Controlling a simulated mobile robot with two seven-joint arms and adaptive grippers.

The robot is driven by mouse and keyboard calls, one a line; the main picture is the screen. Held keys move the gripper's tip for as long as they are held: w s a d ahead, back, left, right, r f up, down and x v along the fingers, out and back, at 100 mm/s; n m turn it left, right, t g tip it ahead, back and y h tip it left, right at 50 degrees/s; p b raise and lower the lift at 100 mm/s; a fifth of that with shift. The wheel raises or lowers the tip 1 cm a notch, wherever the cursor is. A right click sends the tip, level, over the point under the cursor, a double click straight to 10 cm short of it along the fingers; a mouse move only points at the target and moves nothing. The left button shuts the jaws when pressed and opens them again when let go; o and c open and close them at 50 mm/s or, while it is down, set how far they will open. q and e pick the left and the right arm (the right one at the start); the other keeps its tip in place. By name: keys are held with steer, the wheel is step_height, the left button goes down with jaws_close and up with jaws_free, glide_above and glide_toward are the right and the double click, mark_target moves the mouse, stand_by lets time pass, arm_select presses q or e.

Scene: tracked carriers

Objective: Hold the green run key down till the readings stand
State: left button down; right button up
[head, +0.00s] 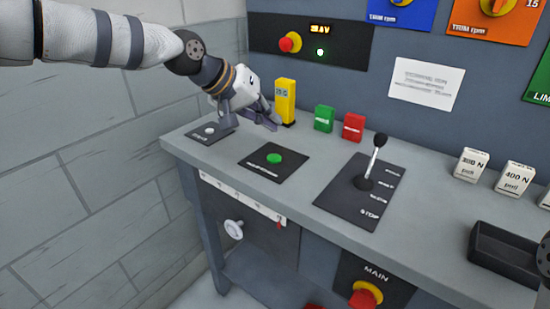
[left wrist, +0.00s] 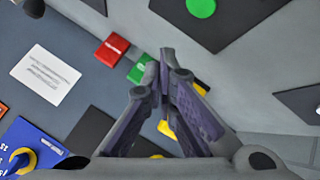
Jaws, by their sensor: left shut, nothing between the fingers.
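The green run key (head: 274,158) is a round green button on a black plate (head: 262,170) on the grey bench. It also shows at the top edge of the left wrist view (left wrist: 201,7). My left gripper (head: 272,122) is above the bench, behind the green key and beside the yellow instrument (head: 286,104), apart from the key. In the left wrist view its fingers (left wrist: 164,58) are together with nothing between them. A small lit display (head: 320,29) on the back panel shows a yellow reading in volts; its digits are too small to be sure of.
Green (head: 324,119) and red (head: 353,127) blocks stand near the back. A black-knobbed lever (head: 374,160) rises right of the key. White weights (head: 471,165) and a dark tray (head: 500,250) are at right. A smaller plate with a white button (head: 209,131) is at left.

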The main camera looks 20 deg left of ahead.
mark_target(271, 156)
arm_select(q)
step_height(271, 156, down, 3)
steer(key=shift+f+b, duration=0.15)
steer(key=shift+b, duration=0.15)
steer(key=shift+f, duration=1)
arm_select(e)
steer(key=shift+s+f, duration=0.5)
steer(key=shift+f, duration=0.1)
arm_select(q)
steer(key=shift+f, duration=0.4)
steer(key=shift+f, duration=0.6)
stand_by(1.0)
stand_by(2.8)
steer(key=shift+r+p, duration=0.3)
steer(key=shift+r, duration=0.7)
arm_select(e)
steer(key=shift+w+r, duration=0.35)
